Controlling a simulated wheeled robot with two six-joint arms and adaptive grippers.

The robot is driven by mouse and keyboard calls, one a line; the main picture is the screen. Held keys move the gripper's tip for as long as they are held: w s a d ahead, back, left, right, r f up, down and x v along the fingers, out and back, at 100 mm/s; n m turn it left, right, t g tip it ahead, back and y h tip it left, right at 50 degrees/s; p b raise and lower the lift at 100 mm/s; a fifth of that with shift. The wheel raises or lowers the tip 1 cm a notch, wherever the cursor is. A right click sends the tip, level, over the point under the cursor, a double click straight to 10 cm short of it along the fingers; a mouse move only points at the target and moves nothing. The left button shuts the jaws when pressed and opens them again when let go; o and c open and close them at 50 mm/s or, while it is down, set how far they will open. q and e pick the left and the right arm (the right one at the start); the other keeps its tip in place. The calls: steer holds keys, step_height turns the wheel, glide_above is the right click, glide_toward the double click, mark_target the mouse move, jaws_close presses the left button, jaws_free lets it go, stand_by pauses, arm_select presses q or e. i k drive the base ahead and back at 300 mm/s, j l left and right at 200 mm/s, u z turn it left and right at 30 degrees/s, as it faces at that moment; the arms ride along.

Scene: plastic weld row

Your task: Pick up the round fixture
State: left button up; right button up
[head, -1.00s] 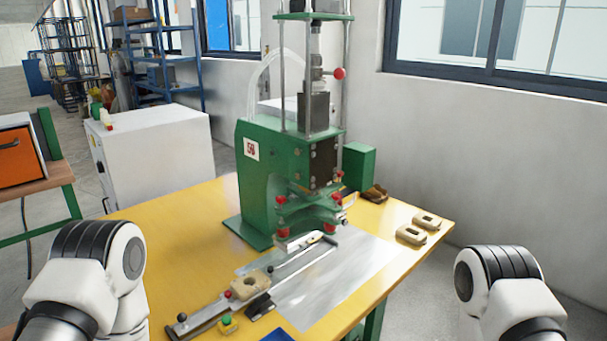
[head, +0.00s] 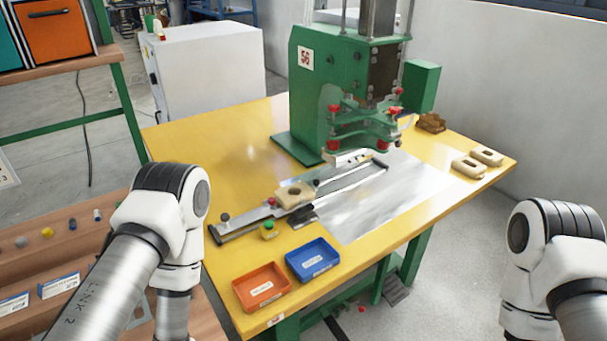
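A beige block with an opening in its top (head: 295,194) sits on the metal slide rail (head: 255,215) in front of the green press. Two beige oblong blocks with slots, a nearer one (head: 468,168) and a farther one (head: 487,156), lie on the right of the yellow table (head: 250,150). A brown piece (head: 431,122) lies behind them, too small to make out. I cannot tell for sure which of these is the round fixture. Only my arm links show at lower left and lower right. Both grippers are out of view.
The green press (head: 320,85) with red knobs stands at the table's back. An orange tray (head: 262,287) and a blue tray (head: 312,260) sit at the front edge. A wooden rack with small coloured parts (head: 60,250) is at left. The table's left part is bare.

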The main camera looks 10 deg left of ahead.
mark_target(285, 199)
steer(key=i+l, duration=0.2)
steer(key=i+l+u, duration=0.15)
steer(key=l, duration=0.3)
steer(key=i+l, duration=0.25)
steer(key=i+l+u, duration=0.1)
steer(key=l, duration=0.3)
steer(key=i, duration=0.1)
